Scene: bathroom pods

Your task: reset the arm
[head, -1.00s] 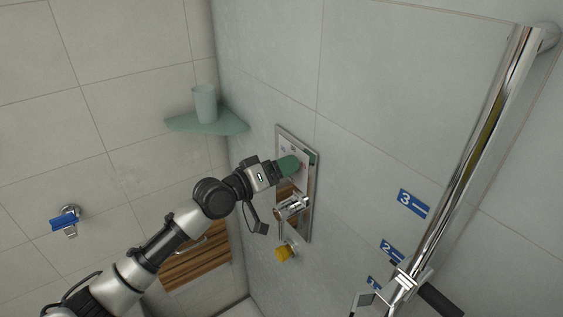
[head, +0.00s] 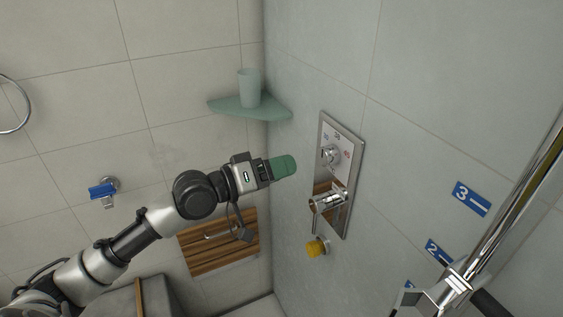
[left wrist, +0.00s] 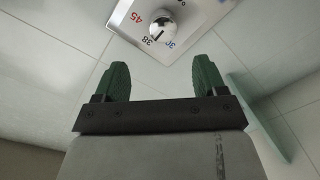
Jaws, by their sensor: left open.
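My left arm reaches in from the left in the head view, and its left gripper (head: 284,167) with green fingertips is left of the shower control panel (head: 354,190). The gripper is open and empty. In the left wrist view the two green fingers (left wrist: 162,82) stand apart with nothing between them. The panel's round temperature knob (left wrist: 164,25), with numbers around it, lies beyond the fingertips and apart from them. The knob also shows uncovered in the head view (head: 331,154). My right gripper is not in view.
A chrome lever (head: 327,202) sticks out low on the panel, with a yellow knob (head: 317,248) below. A green corner shelf (head: 230,106) holds a cup (head: 249,88). A wooden seat (head: 212,252) is on the left wall. A chrome rail (head: 508,205) stands at right.

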